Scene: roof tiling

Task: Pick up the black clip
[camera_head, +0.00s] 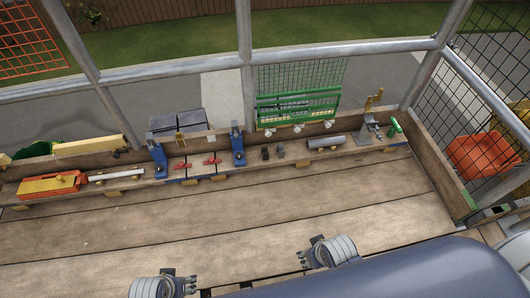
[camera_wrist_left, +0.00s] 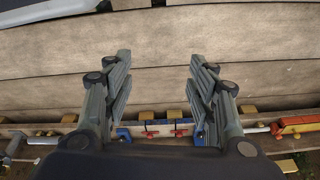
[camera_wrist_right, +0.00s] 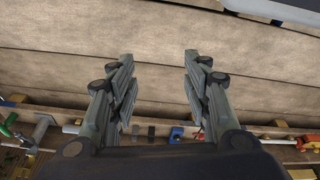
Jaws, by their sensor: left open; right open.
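Two small black pieces that look like clips stand on the plank shelf, right of the blue clamps: one black clip (camera_head: 265,153) and another black clip (camera_head: 280,150) beside it. In the right wrist view they show as small dark blocks (camera_wrist_right: 151,131) beyond my fingers. My right gripper (camera_head: 303,258) is open and empty over the near deck boards, well short of the clips; its fingers show apart in its wrist view (camera_wrist_right: 156,75). My left gripper (camera_head: 190,284) is open and empty further left, also apart from everything; its spread fingers show in its wrist view (camera_wrist_left: 160,80).
Blue clamps (camera_head: 238,150), red clips (camera_head: 211,160), a grey cylinder (camera_head: 326,141), a grey vise-like tool (camera_head: 368,131) and an orange-yellow box (camera_head: 50,186) line the shelf. A green mesh basket (camera_head: 298,105) hangs behind. The deck boards (camera_head: 250,220) in front are clear.

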